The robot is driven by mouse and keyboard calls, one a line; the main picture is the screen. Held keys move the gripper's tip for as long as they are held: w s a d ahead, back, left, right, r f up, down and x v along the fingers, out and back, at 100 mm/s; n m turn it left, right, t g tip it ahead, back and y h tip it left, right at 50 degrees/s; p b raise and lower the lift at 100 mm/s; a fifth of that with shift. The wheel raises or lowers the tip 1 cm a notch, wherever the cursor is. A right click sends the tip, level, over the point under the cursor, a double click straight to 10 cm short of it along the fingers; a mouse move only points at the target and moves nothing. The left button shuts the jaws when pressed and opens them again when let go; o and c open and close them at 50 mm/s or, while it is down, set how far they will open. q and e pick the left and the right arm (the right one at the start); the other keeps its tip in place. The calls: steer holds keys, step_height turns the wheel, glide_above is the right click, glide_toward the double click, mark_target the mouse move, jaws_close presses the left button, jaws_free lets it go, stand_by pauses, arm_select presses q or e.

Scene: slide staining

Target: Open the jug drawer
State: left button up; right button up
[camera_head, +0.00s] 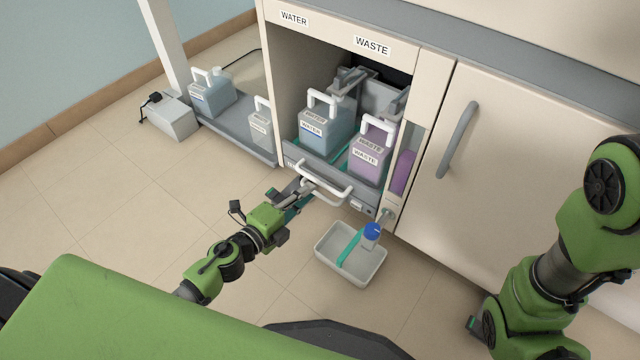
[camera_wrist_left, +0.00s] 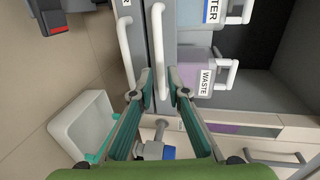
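The jug drawer (camera_head: 312,161) is a low grey front under the WATER and WASTE signs. A blue-grey WATER jug (camera_head: 321,143) and a purple WASTE jug (camera_head: 367,160) stand behind it. Its white bar handle (camera_head: 335,194) faces me. My left gripper (camera_head: 303,187) is at this handle. In the left wrist view, the white handle bar (camera_wrist_left: 161,40) passes between the two fingertips (camera_wrist_left: 163,76), which sit close against it. The drawer front looks about flush with the cabinet. Only a small teal piece, perhaps of my right gripper (camera_head: 473,323), shows at the lower right.
A closed cabinet door (camera_head: 500,165) is to the right. More jugs (camera_head: 212,95) stand on a low shelf at left. The floor before the drawer is otherwise clear.

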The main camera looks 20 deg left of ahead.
mark_target(320, 181)
arm_select(q)
steer(key=b+x, duration=0.1)
steer(key=x, duration=0.5)
steer(key=shift+w, duration=0.2)
jaws_close()
